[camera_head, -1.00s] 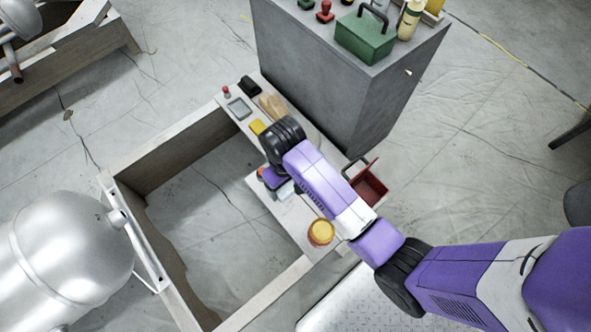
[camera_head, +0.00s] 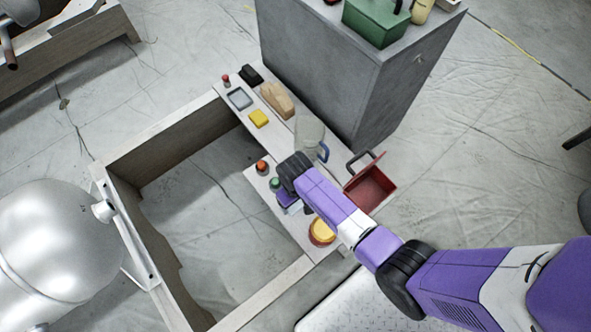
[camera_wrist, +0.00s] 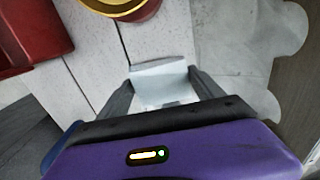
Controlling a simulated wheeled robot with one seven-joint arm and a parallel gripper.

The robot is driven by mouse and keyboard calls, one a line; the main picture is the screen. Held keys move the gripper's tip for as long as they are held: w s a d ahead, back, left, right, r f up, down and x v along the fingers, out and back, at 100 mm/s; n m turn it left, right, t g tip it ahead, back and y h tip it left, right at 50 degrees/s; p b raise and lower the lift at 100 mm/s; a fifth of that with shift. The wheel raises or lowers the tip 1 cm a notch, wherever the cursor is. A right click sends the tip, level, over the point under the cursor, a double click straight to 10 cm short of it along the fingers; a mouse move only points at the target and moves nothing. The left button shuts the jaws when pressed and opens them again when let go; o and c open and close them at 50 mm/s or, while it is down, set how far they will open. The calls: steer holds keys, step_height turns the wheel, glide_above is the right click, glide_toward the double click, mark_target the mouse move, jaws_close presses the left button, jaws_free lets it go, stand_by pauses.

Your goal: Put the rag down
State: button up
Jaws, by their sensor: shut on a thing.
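The rag (camera_wrist: 160,82) is a pale, bluish-white piece between the two dark fingers in the wrist view. My gripper (camera_wrist: 163,88) is shut on it. In the head view my gripper (camera_head: 300,210) is over the near part of the plank (camera_head: 271,200), and a pale bit of the rag (camera_head: 294,208) shows beside it. My arm hides most of the rag there. I cannot tell whether the rag touches the plank.
A yellow-and-red round container (camera_head: 321,231) is close to the gripper, with an open red box (camera_head: 370,190) to the right. Orange (camera_head: 262,167) and green (camera_head: 275,184) knobs, a clear jug (camera_head: 309,133), a yellow block (camera_head: 259,118) and a wooden brush (camera_head: 278,99) lie farther up.

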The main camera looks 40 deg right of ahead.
mark_target(296, 205)
steer(key=shift+f+b, duration=0.75)
steer(key=shift+f, duration=1.3)
steer(key=shift+f, duration=0.15)
steer(key=o, duration=1.2)
step_height(296, 205, up, 12)
steer(key=p, duration=0.4)
